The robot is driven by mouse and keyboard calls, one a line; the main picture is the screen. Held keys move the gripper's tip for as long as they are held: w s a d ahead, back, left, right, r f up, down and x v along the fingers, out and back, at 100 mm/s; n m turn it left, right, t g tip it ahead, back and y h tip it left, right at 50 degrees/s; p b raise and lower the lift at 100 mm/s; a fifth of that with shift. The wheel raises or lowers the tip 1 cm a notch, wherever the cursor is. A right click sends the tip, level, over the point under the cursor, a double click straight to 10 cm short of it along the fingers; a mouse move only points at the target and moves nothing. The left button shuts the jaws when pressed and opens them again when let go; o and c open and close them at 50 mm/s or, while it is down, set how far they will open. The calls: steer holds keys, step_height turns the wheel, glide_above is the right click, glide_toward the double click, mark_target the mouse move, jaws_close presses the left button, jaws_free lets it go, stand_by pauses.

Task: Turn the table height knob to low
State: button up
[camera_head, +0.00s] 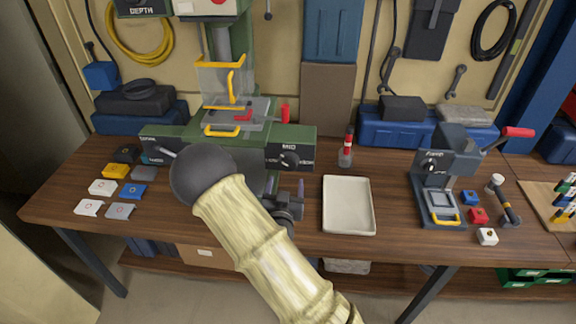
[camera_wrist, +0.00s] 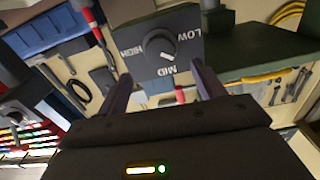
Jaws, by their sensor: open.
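The table height knob (camera_head: 289,159) is a small dark round knob on the right front of the green press base. In the wrist view the knob (camera_wrist: 160,46) sits on a dark panel marked HIGH, MID and LOW, seen turned over. Its white pointer line points toward MID. My gripper (camera_head: 291,197) is just below and in front of the panel in the head view. In the wrist view my gripper (camera_wrist: 162,80) is open and empty, its fingers apart on either side of the panel's lower edge. The fingers do not appear to touch the knob.
The green press (camera_head: 222,120) has a yellow-edged clear guard. Another control (camera_head: 165,152) is on its left front. An empty white tray (camera_head: 348,206) lies right of my gripper. A red-topped bottle (camera_head: 346,150) stands behind the tray. A grey lever press (camera_head: 440,180) stands farther right.

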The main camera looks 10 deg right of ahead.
mark_target(288, 166)
steer(key=p+x, duration=0.1)
steer(key=x, duration=0.7)
steer(key=shift+p, duration=0.35)
steer(key=shift+f, duration=0.1)
steer(key=c, duration=1)
